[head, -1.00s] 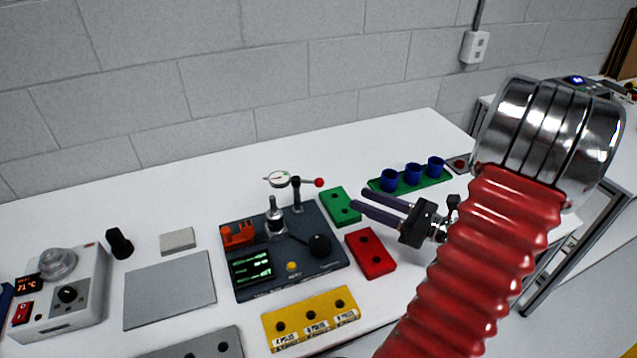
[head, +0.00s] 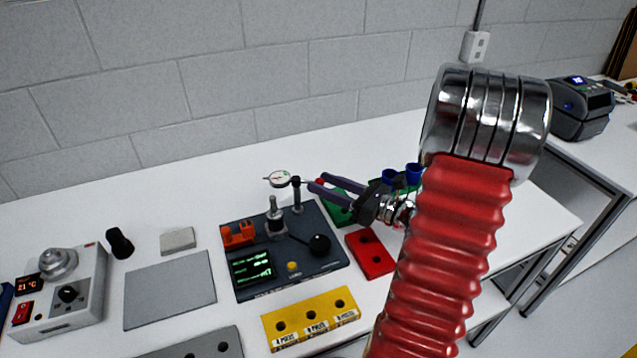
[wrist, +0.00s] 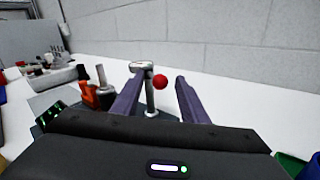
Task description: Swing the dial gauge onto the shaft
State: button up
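The dial gauge (head: 280,179) has a round white face and sits on an arm atop a dark post (head: 297,194) on the dark base unit (head: 330,258). Its arm ends in a red ball (head: 320,182). The shaft (head: 274,217) stands upright on the same base, to the left of the post and below the gauge. My gripper (head: 315,185) is open with its fingertips at the red ball. In the wrist view the red ball (wrist: 160,82) shows between the two separated fingers (wrist: 155,98), closer to the left one; I cannot tell whether they touch it.
A green block (head: 337,208) and a red block (head: 370,254) lie right of the base. A yellow holder (head: 311,319) lies in front. Blue cups (head: 413,173) stand partly hidden behind my arm. A grey mat (head: 170,290) lies at the left. The table behind the gauge is clear.

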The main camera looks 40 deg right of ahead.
jog(key=shift+x, duration=1)
jog(key=shift+c, duration=0.4)
jog(key=shift+d, duration=0.1)
grip_shut()
jog(key=shift+a, duration=0.2)
jog(key=shift+d, duration=0.2)
